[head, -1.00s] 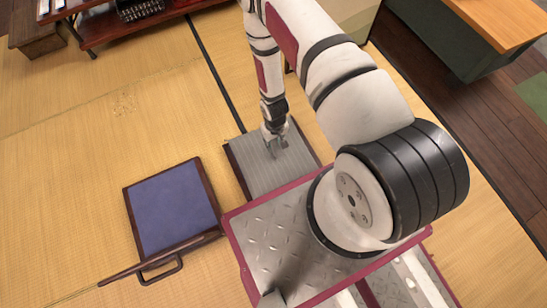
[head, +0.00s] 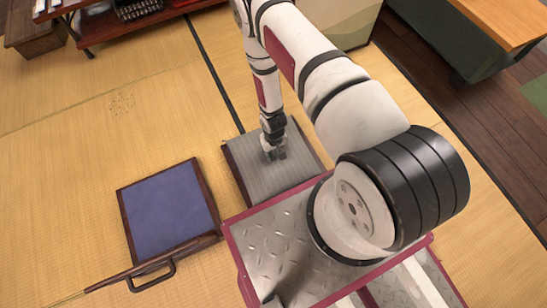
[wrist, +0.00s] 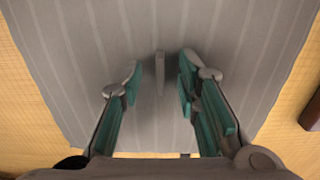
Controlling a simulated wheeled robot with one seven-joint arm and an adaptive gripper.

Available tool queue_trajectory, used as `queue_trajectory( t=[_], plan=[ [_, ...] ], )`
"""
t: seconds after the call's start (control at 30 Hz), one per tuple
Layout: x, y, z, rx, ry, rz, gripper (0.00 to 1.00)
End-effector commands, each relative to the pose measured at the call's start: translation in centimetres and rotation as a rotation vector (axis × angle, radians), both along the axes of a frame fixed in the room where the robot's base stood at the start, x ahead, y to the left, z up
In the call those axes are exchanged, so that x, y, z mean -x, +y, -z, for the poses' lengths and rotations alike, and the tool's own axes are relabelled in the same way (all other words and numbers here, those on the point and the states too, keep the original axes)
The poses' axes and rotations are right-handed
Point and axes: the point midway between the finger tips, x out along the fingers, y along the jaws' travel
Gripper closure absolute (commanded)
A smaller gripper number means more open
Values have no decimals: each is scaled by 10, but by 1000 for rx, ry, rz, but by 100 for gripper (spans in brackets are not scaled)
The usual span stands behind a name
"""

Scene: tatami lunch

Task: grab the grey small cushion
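The grey small cushion (head: 250,172) lies flat on the tatami, beyond my metal base plate. It is striped, with a dark brown edge on its left side. The wrist view shows its striped surface (wrist: 230,35) filling most of the picture. My gripper (head: 275,155) points down over the middle of the cushion. In the wrist view my gripper (wrist: 160,75) is open, its teal-padded fingers apart. A thin pale grey upright piece (wrist: 160,72) stands between the fingertips, with gaps on both sides. I cannot tell whether the fingertips touch the cushion.
A blue cushion (head: 168,210) with a brown frame lies to the left, with a dark handle (head: 152,277) near it. A low dark-red shelf (head: 130,25) is at the back left. A wooden-topped green counter (head: 500,30) is at the back right. Open tatami lies to the left.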

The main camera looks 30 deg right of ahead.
Motion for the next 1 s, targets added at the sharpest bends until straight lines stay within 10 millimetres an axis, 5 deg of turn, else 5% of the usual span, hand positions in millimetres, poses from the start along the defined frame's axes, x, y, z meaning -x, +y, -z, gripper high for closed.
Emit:
queue_trajectory(
  t=[0.07,0.2,0.67,1.0],
  plan=[
    [0,0,-1,0,0,0,70],
    [0,0,-1,0,0,0,100],
    [0,0,-7,0,0,0,100],
    [-1,0,-66,0,-1,0,100]
  ],
)
